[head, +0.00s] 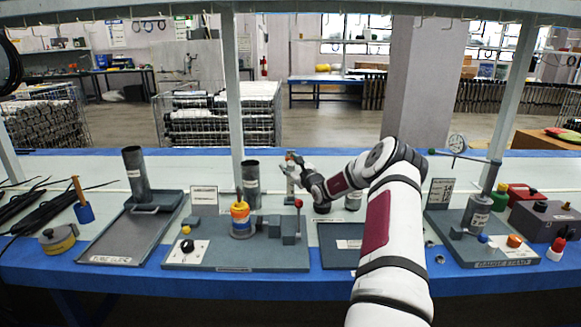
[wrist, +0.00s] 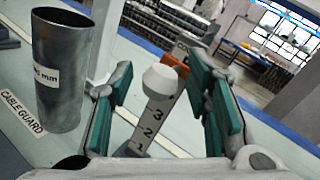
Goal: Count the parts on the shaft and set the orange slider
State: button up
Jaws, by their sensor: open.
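A post with the marks 1, 2 and 3 (wrist: 153,125) stands upright in front of my gripper in the wrist view. An orange piece (wrist: 177,63), seemingly the slider, shows near its top, partly behind a pale knob (wrist: 160,79). My gripper (wrist: 162,84) is open, with its green-padded fingers on either side of the knob in the picture; no contact shows. In the head view my gripper (head: 287,172) is at the post, and a bit of orange (head: 290,156) shows there. The shaft (head: 238,192) carries stacked orange and yellow parts (head: 240,217); their exact number is unclear.
A grey tube (wrist: 62,70) stands left of my gripper in the wrist view, near a "cable guard" label. In the head view, a tray (head: 110,259), a tall tube (head: 137,175) and a gauge stand (head: 480,215) share the bench. A red-knobbed lever (head: 298,204) rises near the shaft.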

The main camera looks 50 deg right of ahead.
grip_shut()
notch_tip(320, 180, down, 4)
jog(key=shift+w+a+b, duration=0.1)
jog(key=shift+a+b, duration=0.05)
jog(key=shift+b, duration=0.65)
grip_release()
